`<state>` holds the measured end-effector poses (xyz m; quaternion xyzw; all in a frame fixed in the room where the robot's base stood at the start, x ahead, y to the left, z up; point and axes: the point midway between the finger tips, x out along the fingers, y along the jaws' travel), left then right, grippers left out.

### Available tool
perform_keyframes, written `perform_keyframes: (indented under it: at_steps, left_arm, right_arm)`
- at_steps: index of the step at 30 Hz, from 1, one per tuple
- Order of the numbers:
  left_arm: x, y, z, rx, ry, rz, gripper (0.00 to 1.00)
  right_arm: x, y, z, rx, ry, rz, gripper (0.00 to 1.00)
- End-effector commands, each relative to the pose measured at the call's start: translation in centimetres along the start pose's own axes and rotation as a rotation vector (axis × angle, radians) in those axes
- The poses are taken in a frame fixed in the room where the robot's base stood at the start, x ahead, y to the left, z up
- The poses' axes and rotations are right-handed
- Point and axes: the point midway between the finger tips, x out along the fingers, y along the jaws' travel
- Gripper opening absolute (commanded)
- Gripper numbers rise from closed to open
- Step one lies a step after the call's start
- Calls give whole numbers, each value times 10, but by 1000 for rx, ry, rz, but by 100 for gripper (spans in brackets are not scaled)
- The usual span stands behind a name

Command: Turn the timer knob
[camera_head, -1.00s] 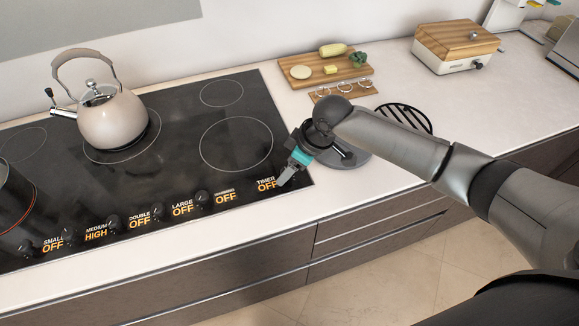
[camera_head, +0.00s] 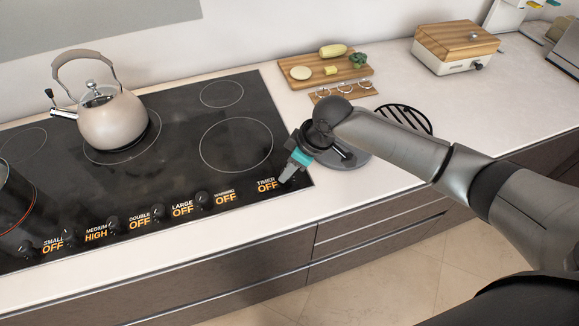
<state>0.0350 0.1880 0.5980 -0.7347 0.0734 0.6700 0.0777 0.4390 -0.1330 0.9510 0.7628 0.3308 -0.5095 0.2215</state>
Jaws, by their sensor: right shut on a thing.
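The black cooktop (camera_head: 180,125) has a row of knobs and orange labels along its front edge. The timer label (camera_head: 267,185) at the right end reads "OFF". My right gripper (camera_head: 286,178) is at the cooktop's front right corner, just right of that label, pointing down. It is shut on the timer knob, which the fingers mostly hide. My left gripper is not in view.
A dark pan (camera_head: 8,205) is at the left edge. A cutting board (camera_head: 300,72) with food and a wooden-topped box (camera_head: 455,45) lie behind my right arm. A round grey pan (camera_head: 352,162) is partly hidden beneath it.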

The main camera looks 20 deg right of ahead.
Motion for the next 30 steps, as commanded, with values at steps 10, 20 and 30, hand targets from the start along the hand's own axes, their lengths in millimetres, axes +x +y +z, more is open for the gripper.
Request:
perform_keyframes:
  at_steps: [10, 20, 30]
  left_arm:
    - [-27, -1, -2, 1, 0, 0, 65]
    - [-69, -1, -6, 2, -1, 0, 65]
    - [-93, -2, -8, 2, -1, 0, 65]
  right_arm:
    - [-4, -2, -1, 95, -3, 36, 0]
    - [-4, -4, -2, 290, -3, 115, 0]
    - [-1, -5, -2, 443, -2, 180, 0]
